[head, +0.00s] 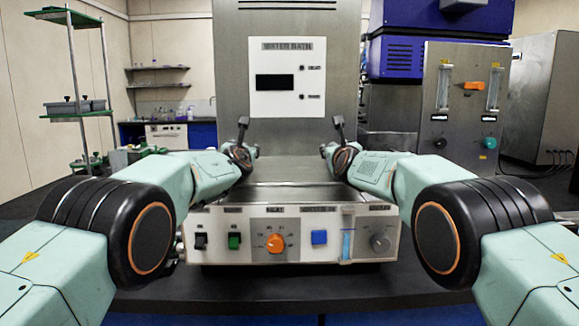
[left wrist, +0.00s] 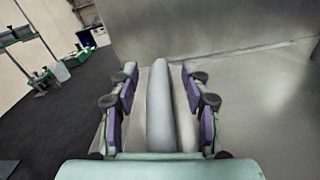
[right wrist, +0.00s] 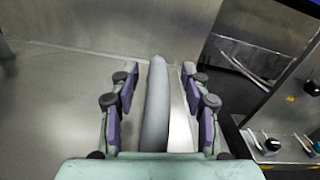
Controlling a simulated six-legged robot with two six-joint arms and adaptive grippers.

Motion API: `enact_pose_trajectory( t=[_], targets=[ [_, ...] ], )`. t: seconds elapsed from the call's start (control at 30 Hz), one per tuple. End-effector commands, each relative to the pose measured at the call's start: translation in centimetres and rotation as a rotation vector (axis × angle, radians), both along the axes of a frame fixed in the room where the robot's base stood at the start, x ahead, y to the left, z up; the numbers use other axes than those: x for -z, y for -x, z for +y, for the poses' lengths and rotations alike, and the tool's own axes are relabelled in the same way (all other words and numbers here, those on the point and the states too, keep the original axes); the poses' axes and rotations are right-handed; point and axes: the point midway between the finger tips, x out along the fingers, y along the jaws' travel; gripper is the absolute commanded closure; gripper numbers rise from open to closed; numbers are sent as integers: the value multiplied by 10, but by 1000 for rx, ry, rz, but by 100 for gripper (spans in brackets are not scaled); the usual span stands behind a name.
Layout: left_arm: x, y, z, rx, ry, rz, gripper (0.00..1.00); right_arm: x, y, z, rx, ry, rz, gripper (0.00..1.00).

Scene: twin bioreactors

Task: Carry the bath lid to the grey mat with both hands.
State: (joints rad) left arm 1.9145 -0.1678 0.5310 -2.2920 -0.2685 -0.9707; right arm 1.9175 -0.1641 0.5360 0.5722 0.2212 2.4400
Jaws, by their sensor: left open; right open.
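The steel bath lid (head: 290,170) lies level on the water bath, between my two arms. It also shows as a broad metal sheet in the left wrist view (left wrist: 262,115) and the right wrist view (right wrist: 55,115). My left gripper (left wrist: 160,72) is open, its fingers on either side of a grey bar-like handle (left wrist: 160,115). My right gripper (right wrist: 160,72) is open, with a similar grey handle (right wrist: 155,115) between its fingers. Gaps show beside both handles. In the head view my right gripper (head: 338,136) is small and partly hidden by its arm. I cannot make out the grey mat.
The bath's control panel (head: 290,235) faces me, with a tall steel back panel (head: 230,60) behind. A green-shelved rack (head: 80,110) stands at the left. A steel unit with knobs (head: 460,100) stands close at the right. Dark bench top shows at the left.

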Motion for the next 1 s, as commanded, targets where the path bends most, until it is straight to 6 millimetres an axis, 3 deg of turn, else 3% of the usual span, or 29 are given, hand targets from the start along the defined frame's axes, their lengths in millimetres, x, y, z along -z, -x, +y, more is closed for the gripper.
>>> enact_pose_trajectory(
  t=[0.1, 0.63, 1.0],
  targets=[
    [0, 0, 0, -1, 0, 0, 55, 0, 0, 0, 0, 0, 0, 55],
    [0, 0, 0, -1, 1, -1, 100, 0, 0, 0, 0, 0, 0, 100],
    [0, 0, 0, -1, 0, -1, 100, 0, 0, 0, 0, 0, -1, 100]
  ],
)
